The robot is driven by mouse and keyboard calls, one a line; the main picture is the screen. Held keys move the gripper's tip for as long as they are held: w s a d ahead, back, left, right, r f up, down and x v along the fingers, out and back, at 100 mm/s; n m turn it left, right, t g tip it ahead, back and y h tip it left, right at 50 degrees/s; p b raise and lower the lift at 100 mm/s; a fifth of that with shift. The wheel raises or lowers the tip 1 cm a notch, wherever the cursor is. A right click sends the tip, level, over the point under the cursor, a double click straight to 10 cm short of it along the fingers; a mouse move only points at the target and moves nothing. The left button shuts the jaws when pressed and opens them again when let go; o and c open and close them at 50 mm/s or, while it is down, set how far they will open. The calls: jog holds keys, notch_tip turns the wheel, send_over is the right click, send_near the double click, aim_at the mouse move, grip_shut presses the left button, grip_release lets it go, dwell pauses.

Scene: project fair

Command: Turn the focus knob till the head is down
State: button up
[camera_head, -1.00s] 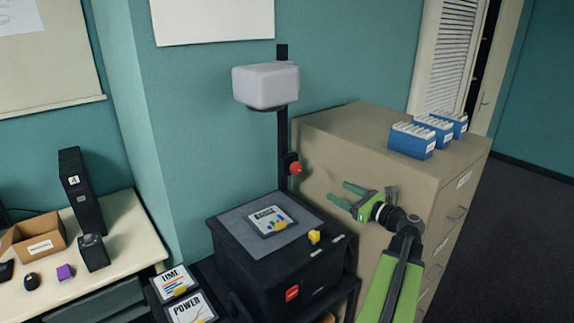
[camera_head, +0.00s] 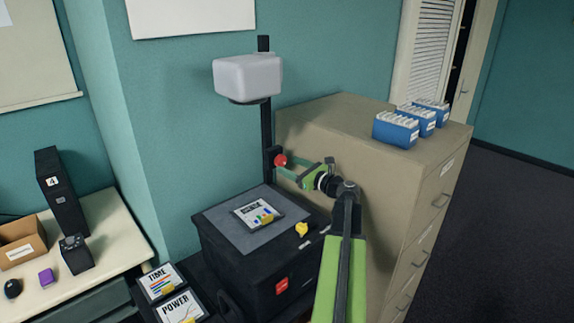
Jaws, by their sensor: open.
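The overhead projector's pale grey head (camera_head: 248,78) sits high on its black post (camera_head: 266,130), well above the stage. The red focus knob (camera_head: 280,160) is on the right side of the post, low down. My gripper (camera_head: 286,169) is open, its green fingers pointing left at the knob. The fingertips are right by the knob; I cannot tell whether they touch it or straddle it. The projector's black body (camera_head: 245,265) has a grey stage (camera_head: 219,217) with a framed slide (camera_head: 257,213) lying on it.
A yellow piece (camera_head: 302,229) and a red switch (camera_head: 281,285) are on the projector body. A beige filing cabinet (camera_head: 360,135) with blue file boxes (camera_head: 396,129) stands close behind my arm. Cards marked TIME (camera_head: 162,281) and POWER (camera_head: 178,306) lie at lower left.

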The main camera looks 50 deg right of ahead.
aim_at(280, 160)
jog(key=shift+w, duration=1.2)
jog(key=shift+c, duration=0.3)
jog(key=c, duration=1.2)
jog(key=shift+d, duration=0.15)
jog(key=shift+c, duration=0.6)
